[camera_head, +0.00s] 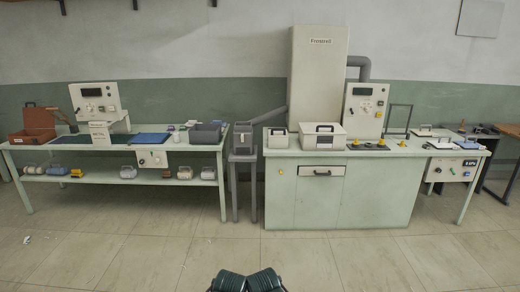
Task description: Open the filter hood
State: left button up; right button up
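No single thing is clearly marked as the filter hood. A pale box with a dark-handled lid (323,137) sits shut on the right bench, in front of a tall pale cabinet (316,80) with a label. A grey handled unit (243,138) stands between the benches, with a sloping duct rising to the cabinet. Neither gripper shows; only two dark green ribbed parts, probably mine, show at the bottom edge, far from the benches.
The right bench (290,200) has a closed front; the left bench (60,152) has an open lower shelf with several small items. Control panels (365,110) and a brown open case (38,122) stand on top. The tiled floor (150,255) before them is mostly clear.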

aim_at(277, 138)
jog(key=i+l+z, duration=0.15)
jog(key=i, duration=1.05)
jog(key=i+z, duration=0.15)
jog(key=i, duration=1.05)
jog(key=i+z, duration=0.2)
jog(key=i, duration=1)
jog(key=j, duration=0.1)
